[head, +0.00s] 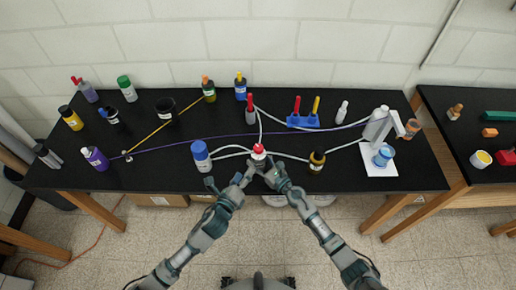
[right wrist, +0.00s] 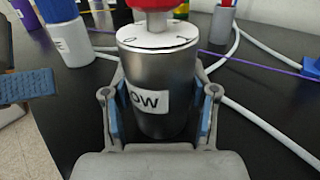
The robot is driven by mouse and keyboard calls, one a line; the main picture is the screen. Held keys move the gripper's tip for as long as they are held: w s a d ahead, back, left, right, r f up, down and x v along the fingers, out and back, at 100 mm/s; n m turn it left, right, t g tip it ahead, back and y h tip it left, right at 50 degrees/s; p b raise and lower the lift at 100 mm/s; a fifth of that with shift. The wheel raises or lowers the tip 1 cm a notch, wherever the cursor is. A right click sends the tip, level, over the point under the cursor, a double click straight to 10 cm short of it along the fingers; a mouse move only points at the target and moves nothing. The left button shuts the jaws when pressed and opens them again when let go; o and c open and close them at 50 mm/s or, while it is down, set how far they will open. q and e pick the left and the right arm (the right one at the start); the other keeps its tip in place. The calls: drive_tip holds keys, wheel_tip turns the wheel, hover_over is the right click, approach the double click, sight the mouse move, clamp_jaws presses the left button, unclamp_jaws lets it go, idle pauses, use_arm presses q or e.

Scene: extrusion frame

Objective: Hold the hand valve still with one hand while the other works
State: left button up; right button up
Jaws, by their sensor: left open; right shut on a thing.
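The hand valve (head: 258,154) stands upright near the front edge of the black table, with a red knob on top. In the right wrist view its grey metal body (right wrist: 160,72) carries a white label ending in "OW" and a white marked disc under the red knob (right wrist: 150,4). My right gripper (head: 266,170) is shut on the valve body, with a blue-padded finger on each side (right wrist: 160,112). My left gripper (head: 243,172) is open, just left of the valve in the head view. A blue pad at the left edge of the wrist view (right wrist: 28,85) appears to be part of it.
White hoses run from the valve to a blue-capped bottle (head: 201,155), a dark bottle (head: 317,160) and a red-topped bottle (head: 250,108). A blue rack (head: 303,122) with red and yellow handles stands behind. A purple cord (head: 215,136) crosses the table. Bare tabletop lies front left.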

sight(256, 152)
use_arm(q)
wheel_tip(256, 152, up, 4)
drive_tip(key=s+d+m+t, duration=0.1)
drive_tip(key=s+m+t, duration=0.1)
drive_tip(key=m, duration=0.7)
drive_tip(key=x, duration=1.1)
drive_tip(key=shift+w+d, duration=0.25)
clamp_jaws()
drive_tip(key=shift+w+a+m+h, duration=0.1)
drive_tip(key=shift+m+h, duration=0.3)
